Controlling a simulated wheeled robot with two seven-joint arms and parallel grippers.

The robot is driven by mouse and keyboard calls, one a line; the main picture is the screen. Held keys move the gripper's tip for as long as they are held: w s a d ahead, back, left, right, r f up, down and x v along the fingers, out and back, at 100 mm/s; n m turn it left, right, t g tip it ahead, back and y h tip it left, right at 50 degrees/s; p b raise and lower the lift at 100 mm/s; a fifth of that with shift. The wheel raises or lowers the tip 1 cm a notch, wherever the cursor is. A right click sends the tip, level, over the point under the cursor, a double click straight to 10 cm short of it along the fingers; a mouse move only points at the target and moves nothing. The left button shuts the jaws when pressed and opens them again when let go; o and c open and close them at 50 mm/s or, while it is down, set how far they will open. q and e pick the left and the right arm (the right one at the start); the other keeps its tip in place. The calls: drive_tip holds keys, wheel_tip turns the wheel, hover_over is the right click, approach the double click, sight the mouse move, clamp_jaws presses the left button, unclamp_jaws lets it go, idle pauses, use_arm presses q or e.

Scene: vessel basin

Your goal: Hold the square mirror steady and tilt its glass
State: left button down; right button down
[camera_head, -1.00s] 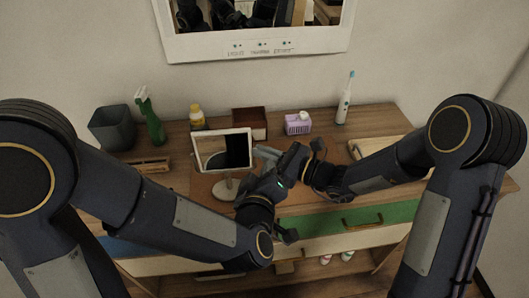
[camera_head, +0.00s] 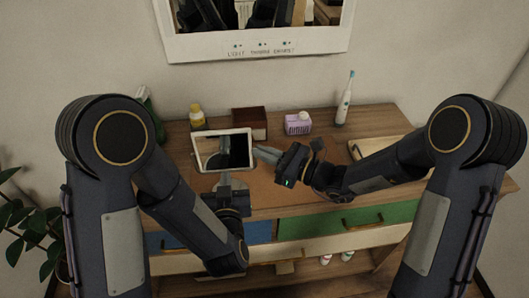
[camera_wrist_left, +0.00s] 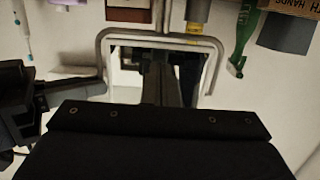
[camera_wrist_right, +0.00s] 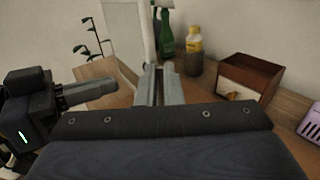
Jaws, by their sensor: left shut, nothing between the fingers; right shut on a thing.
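The square mirror (camera_head: 240,133) has a white frame and stands tilted on the dresser. My left gripper (camera_head: 225,178) is shut and empty at the mirror's lower edge, hiding the stand and base. In the left wrist view the shut fingers (camera_wrist_left: 160,85) point at the glass inside the frame (camera_wrist_left: 101,48); I cannot tell whether they touch it.
A purple container (camera_head: 297,124) and a toothbrush (camera_head: 343,103) stand to the right. A wall mirror (camera_head: 255,44) hangs above.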

sight(226, 165)
use_arm(q)
drive_tip(key=shift+w+a+f, duration=0.1)
drive_tip(key=shift+w+f, duration=0.05)
drive_tip(key=shift+w, duration=0.95)
drive_tip(key=shift+w+a, duration=0.15)
drive_tip(key=shift+w, duration=1.3)
idle(1.0)
drive_tip(key=shift+s, duration=0.1)
drive_tip(key=shift+s+d, duration=0.15)
drive_tip(key=shift+s, duration=1.35)
drive_tip(key=shift+s+d, duration=0.15)
drive_tip(key=shift+s, duration=1.3)
use_arm(e)
drive_tip(key=c, duration=1.5)
unclamp_jaws()
drive_tip(key=shift+d, duration=0.1)
drive_tip(key=v, duration=1.1)
drive_tip(key=shift+s+d, duration=0.2)
drive_tip(key=shift+d, duration=0.15)
use_arm(q)
drive_tip(key=shift+w, duration=0.1)
use_arm(e)
drive_tip(key=shift+r, duration=0.15)
